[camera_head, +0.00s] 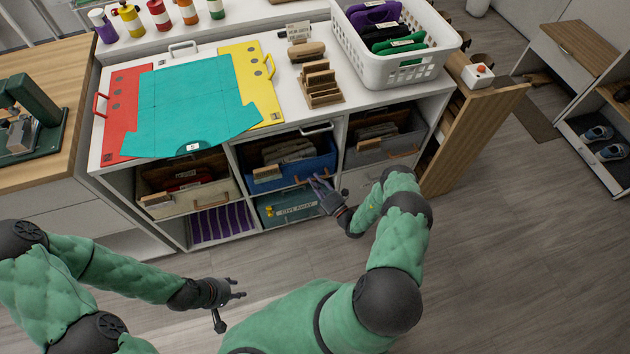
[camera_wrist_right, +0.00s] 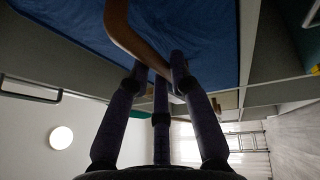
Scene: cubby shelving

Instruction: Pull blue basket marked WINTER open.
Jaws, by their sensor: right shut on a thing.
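The blue basket (camera_head: 292,177) sits in the upper middle cubby, with a wooden tag (camera_head: 266,173) at its front left; I cannot read WINTER on it. My right gripper (camera_head: 318,184) is at the right part of its front. In the right wrist view, the blue front (camera_wrist_right: 205,28) fills the top, and the gripper's dark fingers (camera_wrist_right: 160,72) are shut on its brown curved handle (camera_wrist_right: 122,32). My left gripper (camera_head: 240,288) is open and empty over the floor, away from the shelf.
A cream basket (camera_head: 185,203) is to the left, a grey basket (camera_head: 380,150) to the right, and a teal bin (camera_head: 290,207) below. A white crate (camera_head: 395,68), a teal sheet (camera_head: 185,105) and wooden pieces lie on top. The floor in front is clear.

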